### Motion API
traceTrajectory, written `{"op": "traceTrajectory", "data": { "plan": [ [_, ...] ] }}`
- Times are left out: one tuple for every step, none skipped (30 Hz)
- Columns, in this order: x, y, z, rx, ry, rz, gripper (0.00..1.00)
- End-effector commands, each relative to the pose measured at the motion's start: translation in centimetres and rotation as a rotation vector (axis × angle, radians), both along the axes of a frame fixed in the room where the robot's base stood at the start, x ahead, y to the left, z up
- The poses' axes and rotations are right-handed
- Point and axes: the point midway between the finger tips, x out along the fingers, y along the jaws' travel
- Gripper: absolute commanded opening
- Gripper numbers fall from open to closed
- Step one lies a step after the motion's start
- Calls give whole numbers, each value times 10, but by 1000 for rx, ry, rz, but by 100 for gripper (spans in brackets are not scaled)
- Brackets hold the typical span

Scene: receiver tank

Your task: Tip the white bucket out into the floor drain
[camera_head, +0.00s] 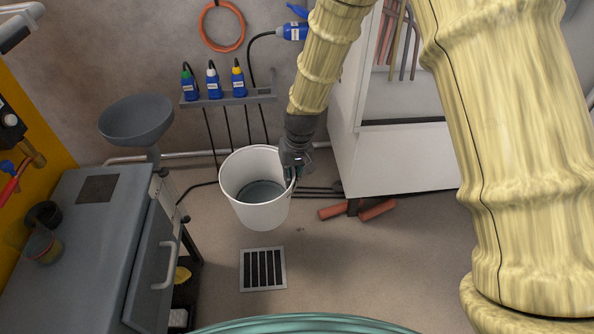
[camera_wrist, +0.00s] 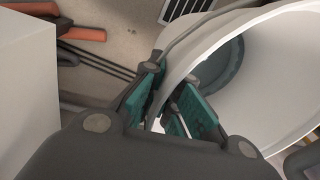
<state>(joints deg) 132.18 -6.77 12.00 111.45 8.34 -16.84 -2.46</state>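The white bucket (camera_head: 256,207) hangs upright or nearly so above the floor, with dark grey liquid or a dark bottom showing inside. My gripper (camera_head: 291,172) is at its right rim. In the wrist view my gripper (camera_wrist: 168,108) has its teal finger pads on either side of the wall of the white bucket (camera_wrist: 285,75), shut on the rim. The floor drain (camera_head: 263,269), a square grate with dark slots, lies on the floor in front of and below the bucket in the head view. A corner of the drain (camera_wrist: 185,8) shows at the top of the wrist view.
A grey cabinet (camera_head: 80,240) with a grey funnel (camera_head: 137,122) stands at left. A white cabinet (camera_head: 395,155) stands at right, with orange-red pipes (camera_head: 378,210) on the floor by it. Floor around the drain is clear.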

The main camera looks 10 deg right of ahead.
Motion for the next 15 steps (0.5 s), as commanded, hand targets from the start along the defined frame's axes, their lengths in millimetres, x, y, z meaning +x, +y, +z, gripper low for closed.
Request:
{"op": "traceTrajectory", "data": {
  "plan": [
    [3,3,-8,3,-4,11,0],
    [5,4,-14,4,-7,17,0],
    [8,6,-20,5,-13,28,0],
    [10,8,-26,6,-16,36,0],
    [11,9,-32,7,-19,43,0],
    [14,12,-39,9,-25,53,0],
    [16,13,-44,10,-29,60,0],
    [17,15,-50,11,-32,69,0],
    [19,17,-57,13,-36,80,0],
    [21,19,-62,15,-40,86,0],
    [22,21,-68,16,-44,93,0],
    [23,23,-76,18,-48,103,0],
    [24,25,-81,19,-52,111,0],
    [26,26,-87,20,-56,118,0],
    [27,29,-94,22,-61,127,0]
  ]
}}
